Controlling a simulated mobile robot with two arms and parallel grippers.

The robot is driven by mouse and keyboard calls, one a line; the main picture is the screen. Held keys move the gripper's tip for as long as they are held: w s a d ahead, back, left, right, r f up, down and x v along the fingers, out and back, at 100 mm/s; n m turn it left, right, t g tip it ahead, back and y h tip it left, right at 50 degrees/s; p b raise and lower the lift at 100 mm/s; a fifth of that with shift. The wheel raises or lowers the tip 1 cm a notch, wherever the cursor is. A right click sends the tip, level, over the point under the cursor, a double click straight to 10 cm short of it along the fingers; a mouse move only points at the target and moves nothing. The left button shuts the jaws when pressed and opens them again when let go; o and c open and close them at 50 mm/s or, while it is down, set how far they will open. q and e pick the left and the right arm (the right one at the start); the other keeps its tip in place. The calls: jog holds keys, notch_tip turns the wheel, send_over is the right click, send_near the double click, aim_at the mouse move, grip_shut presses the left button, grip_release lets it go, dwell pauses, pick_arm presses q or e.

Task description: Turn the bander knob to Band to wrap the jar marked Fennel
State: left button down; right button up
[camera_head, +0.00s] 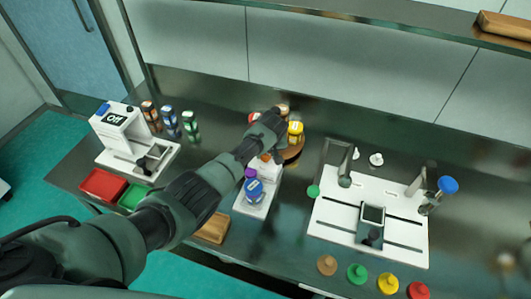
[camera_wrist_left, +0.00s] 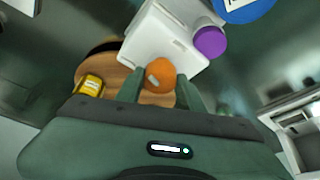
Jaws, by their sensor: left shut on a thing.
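My left gripper (camera_head: 268,153) reaches over the white device (camera_head: 246,208) at the middle of the bench. In the left wrist view its two fingers (camera_wrist_left: 160,92) are shut on an orange knob (camera_wrist_left: 160,73) at the end of that device. A purple knob or cap (camera_wrist_left: 208,42) and a blue round top with a white label (camera_wrist_left: 245,8) are beyond it; the blue top (camera_head: 255,189) also shows in the head view. I cannot read its label or any Fennel marking. The arm hides part of the device. My right gripper is not in view.
A wooden turntable (camera_head: 292,152) with a yellow jar (camera_head: 295,130) stands behind the gripper. A white machine with an "Off" sign (camera_head: 115,119), several jars (camera_head: 170,121) and red (camera_head: 103,184) and green bins are left. A white station (camera_head: 330,237) is right.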

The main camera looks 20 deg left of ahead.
pick_arm(q)
jog(key=shift+w+d+f+n+y+b, duration=0.15)
jog(key=shift+n+y+b, duration=0.35)
jog(key=shift+n, duration=0.5)
jog(key=n+g+b, duration=0.1)
jog(key=n+b, duration=0.1)
jog(key=b, duration=0.1)
jog(key=n+g+y+b, duration=0.1)
jog(key=n+b, duration=0.2)
jog(key=b, duration=0.1)
jog(key=shift+f+n, duration=0.1)
jog(key=shift+n, duration=0.2)
jog(key=shift+w+r+n+g+b, duration=0.1)
jog(key=shift+r+n+g+b, duration=0.25)
jog(key=shift+n+b, duration=0.75)
jog(key=c, duration=0.9)
grip_release()
jog(key=shift+d+r, duration=0.2)
jog(key=shift+r, duration=0.2)
jog(key=v, duration=0.6)
jog(key=shift+d+r+b, duration=0.25)
jog(key=shift+r+b, duration=0.05)
jog(key=shift+r, duration=0.05)
